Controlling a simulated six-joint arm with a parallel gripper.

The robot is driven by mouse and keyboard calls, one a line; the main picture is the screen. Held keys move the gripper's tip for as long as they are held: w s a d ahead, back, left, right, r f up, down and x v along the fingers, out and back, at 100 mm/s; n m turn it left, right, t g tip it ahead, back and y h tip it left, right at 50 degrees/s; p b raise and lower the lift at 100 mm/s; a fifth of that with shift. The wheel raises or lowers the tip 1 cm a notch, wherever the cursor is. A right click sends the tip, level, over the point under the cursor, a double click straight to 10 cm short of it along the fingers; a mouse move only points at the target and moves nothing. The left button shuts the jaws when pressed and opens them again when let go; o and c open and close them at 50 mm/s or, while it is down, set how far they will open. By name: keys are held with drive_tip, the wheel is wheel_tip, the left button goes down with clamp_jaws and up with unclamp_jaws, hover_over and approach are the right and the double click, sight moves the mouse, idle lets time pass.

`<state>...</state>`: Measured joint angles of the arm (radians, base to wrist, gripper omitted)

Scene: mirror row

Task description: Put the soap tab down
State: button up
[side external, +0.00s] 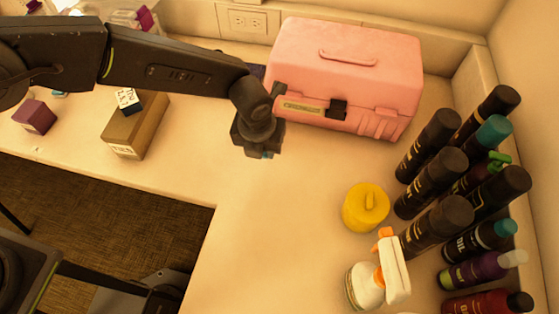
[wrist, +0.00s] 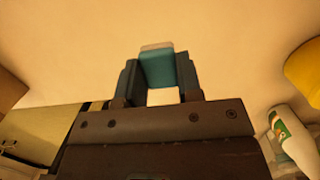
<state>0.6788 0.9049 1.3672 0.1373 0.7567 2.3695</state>
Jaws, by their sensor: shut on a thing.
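My gripper (side external: 258,148) hangs over the counter, in front of the pink case's left end. In the wrist view my gripper (wrist: 158,72) is shut on a small teal block with a pale end, the soap tab (wrist: 158,68). The soap tab sits between the two dark fingers, with its pale end past the tips. In the side view only a bit of the soap tab (side external: 267,155) shows below the fingers. I cannot tell whether it touches the counter.
A pink case (side external: 350,65) stands close behind my gripper. A yellow container (side external: 366,208), a spray bottle (side external: 370,285) and several dark bottles (side external: 430,180) stand at right. A brown box (side external: 135,125) bears a small cube (side external: 129,101). The counter between is clear.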

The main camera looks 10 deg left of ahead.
sight(276, 172)
drive_tip(key=d+f, duration=0.2)
drive_tip(key=d, duration=0.1)
drive_tip(key=shift+s, duration=0.4)
drive_tip(key=shift+f, duration=1.95)
drive_tip(key=shift+f, duration=0.15)
drive_tip(key=o, duration=0.9)
wheel_tip(276, 172, up, 12)
drive_tip(key=s, duration=0.1)
drive_tip(key=shift+s, duration=0.4)
